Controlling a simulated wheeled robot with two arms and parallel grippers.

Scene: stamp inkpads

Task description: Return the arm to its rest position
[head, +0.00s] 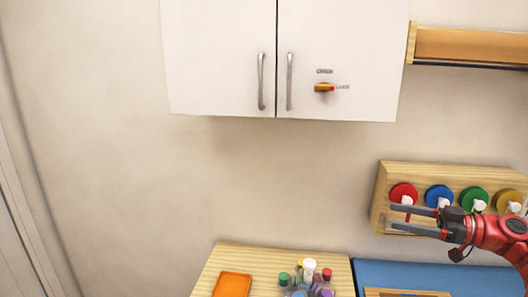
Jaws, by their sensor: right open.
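My right gripper (416,220) comes in from the right edge on a red arm. Its two dark fingers point left and are apart, with nothing between them. It is in front of the lower part of a wooden wall rack (388,172) that carries round red, blue, green and yellow pieces. I cannot tell how far it is from the rack. My left gripper is not in view.
A wooden table (225,264) at the bottom holds an orange pad (233,285), a cluster of several coloured items (309,267) and a blue mat (400,271). A white cabinet (220,55) and a wooden shelf (470,44) hang above.

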